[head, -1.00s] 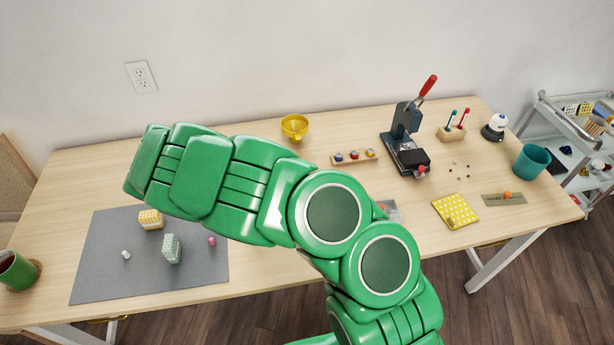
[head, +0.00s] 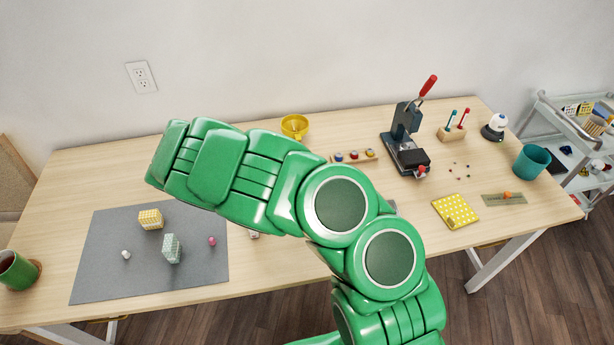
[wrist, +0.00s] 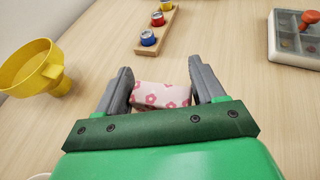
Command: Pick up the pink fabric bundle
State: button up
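The pink fabric bundle (wrist: 161,96) is white with pink flowers and shows in the wrist view between the fingers of my gripper (wrist: 160,76). The fingers stand wide apart, one on each side of it, with a thin gap at the right finger. The bundle's near, lower part is hidden behind the gripper's body. In the head view my green arm hides the gripper and most of the area around it. A small pale pinkish thing (head: 253,234) peeks out below the arm there; I cannot tell what it is.
A yellow funnel-like cup (wrist: 36,68) and a wooden rack with colored jars (wrist: 155,32) lie beyond the gripper. A compartment tray (wrist: 295,42) is at the right. A grey mat (head: 105,235) holds a yellow and a green patterned bundle. A lever press (head: 402,140) stands farther right.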

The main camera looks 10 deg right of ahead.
jog(key=shift+c, duration=1)
jog(key=shift+r, duration=0.1)
